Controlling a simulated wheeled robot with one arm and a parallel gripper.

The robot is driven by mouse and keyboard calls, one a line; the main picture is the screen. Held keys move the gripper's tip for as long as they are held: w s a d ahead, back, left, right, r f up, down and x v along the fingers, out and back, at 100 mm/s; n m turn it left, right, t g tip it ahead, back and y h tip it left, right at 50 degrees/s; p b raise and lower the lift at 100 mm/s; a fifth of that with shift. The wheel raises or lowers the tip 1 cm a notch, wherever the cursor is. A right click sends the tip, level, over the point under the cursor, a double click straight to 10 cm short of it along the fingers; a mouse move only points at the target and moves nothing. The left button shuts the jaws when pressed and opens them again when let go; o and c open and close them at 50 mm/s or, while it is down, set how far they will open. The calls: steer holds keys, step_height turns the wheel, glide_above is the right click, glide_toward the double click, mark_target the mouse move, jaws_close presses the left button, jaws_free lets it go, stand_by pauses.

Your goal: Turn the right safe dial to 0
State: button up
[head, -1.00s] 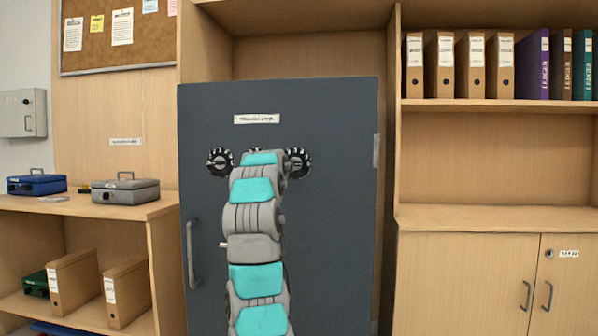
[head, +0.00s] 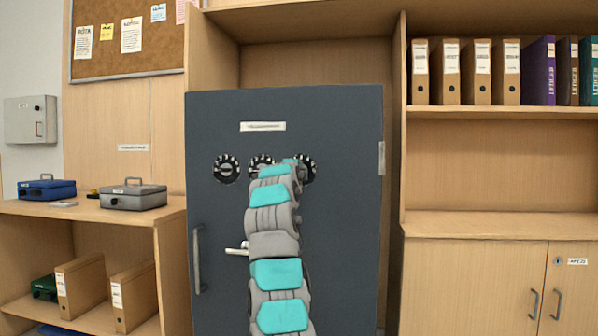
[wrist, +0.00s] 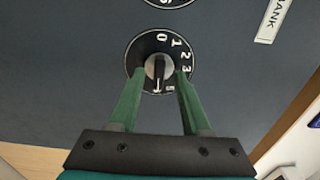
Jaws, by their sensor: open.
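The right safe dial (head: 307,169) is a black disc with white marks on the grey safe door, partly covered by my arm in the head view. In the wrist view the dial (wrist: 143,50) shows white digits, with 0 at its upper edge and 1, 2, 3 running down the right. Its knob (wrist: 158,66) is a dark upright bar with a white mark near its lower end. My gripper (wrist: 160,76) is open, its green fingers on either side of the knob and overlapping the dial face. I cannot tell whether they touch it.
The left dial (head: 226,168) and middle dial (head: 260,163) sit in the same row. A lever handle (head: 236,250) and a long pull handle (head: 196,258) are lower on the door. Shelves with binders (head: 479,72) stand right; cash boxes (head: 133,195) sit left.

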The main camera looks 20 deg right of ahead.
steer(key=shift+x, duration=0.85)
steer(key=shift+f, duration=0.1)
jaws_close()
